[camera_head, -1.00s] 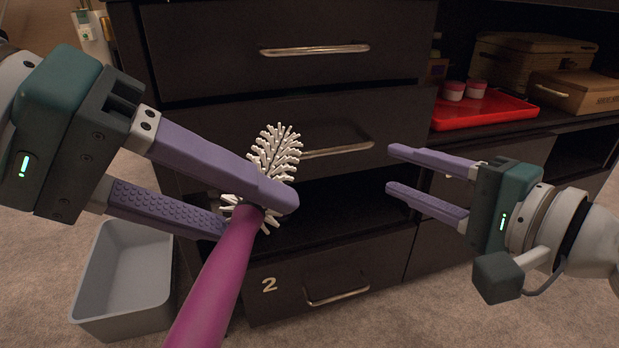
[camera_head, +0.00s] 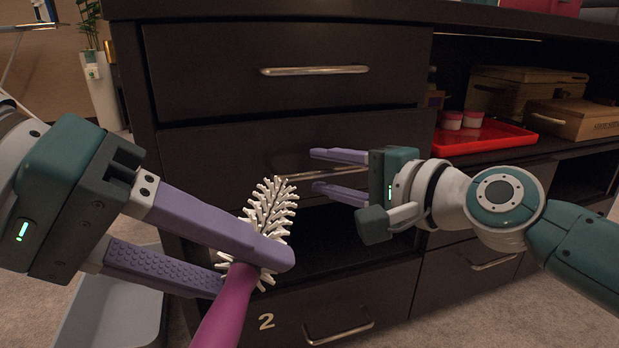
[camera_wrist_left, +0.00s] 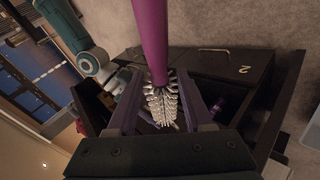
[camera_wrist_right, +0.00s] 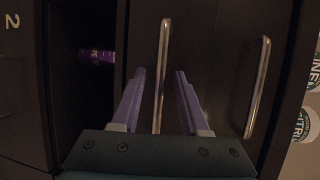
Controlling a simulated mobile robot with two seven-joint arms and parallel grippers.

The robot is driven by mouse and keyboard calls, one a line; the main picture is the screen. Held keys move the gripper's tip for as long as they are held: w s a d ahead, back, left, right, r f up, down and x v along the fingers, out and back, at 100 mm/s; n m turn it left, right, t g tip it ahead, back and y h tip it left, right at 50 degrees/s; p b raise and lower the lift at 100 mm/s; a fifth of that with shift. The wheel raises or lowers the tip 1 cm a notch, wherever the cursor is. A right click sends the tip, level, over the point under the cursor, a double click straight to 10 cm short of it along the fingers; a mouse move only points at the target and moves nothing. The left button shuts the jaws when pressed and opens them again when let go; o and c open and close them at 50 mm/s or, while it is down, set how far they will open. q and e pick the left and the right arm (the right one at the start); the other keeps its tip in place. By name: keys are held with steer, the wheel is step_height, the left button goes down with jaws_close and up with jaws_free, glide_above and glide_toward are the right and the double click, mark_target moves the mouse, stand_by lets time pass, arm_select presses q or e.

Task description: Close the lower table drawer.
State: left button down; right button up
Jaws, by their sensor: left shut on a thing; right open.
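The dark cabinet has a top drawer (camera_head: 220,55), a middle drawer (camera_head: 215,140) and a bottom drawer marked "2" (camera_head: 290,310), with a dark opening (camera_head: 335,235) between the lower two. I cannot tell how far any drawer sticks out. My right gripper (camera_head: 314,170) is open and empty in front of the middle drawer's metal handle (camera_head: 290,174). In the right wrist view, that handle (camera_wrist_right: 164,60) shows between the fingers; contact is unclear. My left gripper (camera_head: 258,268) is shut on a brush with white bristles (camera_head: 270,212) and a magenta handle (camera_head: 228,315).
A red tray (camera_head: 485,140) with pink-lidded jars stands on the right shelf beside wooden boxes (camera_head: 580,118). A grey bin (camera_head: 110,315) stands on the floor at lower left. A purple can (camera_wrist_right: 97,56) lies in the dark opening.

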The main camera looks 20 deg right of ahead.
jaws_close()
stand_by(0.4)
stand_by(1.1)
